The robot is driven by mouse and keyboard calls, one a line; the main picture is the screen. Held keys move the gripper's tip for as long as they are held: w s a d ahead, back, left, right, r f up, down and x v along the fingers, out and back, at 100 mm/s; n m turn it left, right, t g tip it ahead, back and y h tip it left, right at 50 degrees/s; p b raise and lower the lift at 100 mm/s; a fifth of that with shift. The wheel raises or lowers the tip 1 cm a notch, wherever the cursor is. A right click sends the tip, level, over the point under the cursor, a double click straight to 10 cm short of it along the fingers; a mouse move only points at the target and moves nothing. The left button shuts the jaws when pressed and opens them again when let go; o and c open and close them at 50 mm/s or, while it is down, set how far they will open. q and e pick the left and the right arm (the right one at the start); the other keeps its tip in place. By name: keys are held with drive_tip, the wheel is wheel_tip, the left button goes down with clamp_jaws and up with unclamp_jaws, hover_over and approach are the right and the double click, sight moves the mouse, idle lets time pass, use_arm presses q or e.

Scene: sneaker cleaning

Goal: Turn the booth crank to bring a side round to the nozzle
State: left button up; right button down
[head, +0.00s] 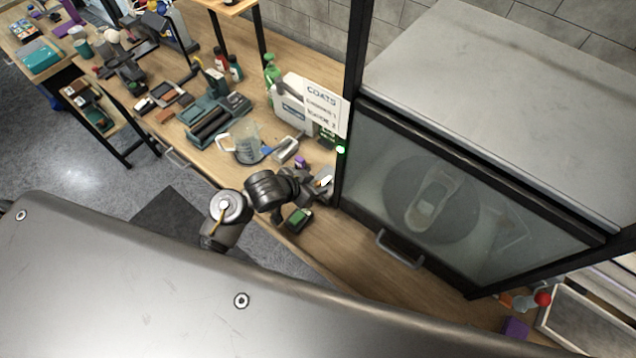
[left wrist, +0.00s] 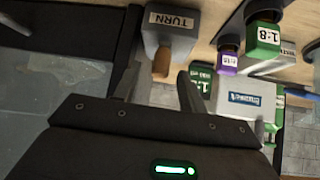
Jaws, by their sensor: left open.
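The booth (head: 500,80) stands at the right of the head view, with a shut, hazy glass door. A pale sneaker (head: 433,202) shows dimly through the glass on a round turntable (head: 402,215). My left gripper (head: 322,184) is at the booth's left side. In the left wrist view, a grey block labelled TURN (left wrist: 172,22) has a wooden crank knob (left wrist: 162,62) sticking out below it. My left gripper (left wrist: 158,85) is open there, one finger on each side of the knob's line. I cannot tell whether they touch it. The nozzle is not recognizable. My right gripper is not seen.
The door handle (head: 400,250) sticks out in front.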

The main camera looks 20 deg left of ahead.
sight(323, 181)
use_arm(q)
drive_tip(key=shift+x, duration=1.3)
drive_tip(key=shift+c, duration=0.4)
clamp_jaws()
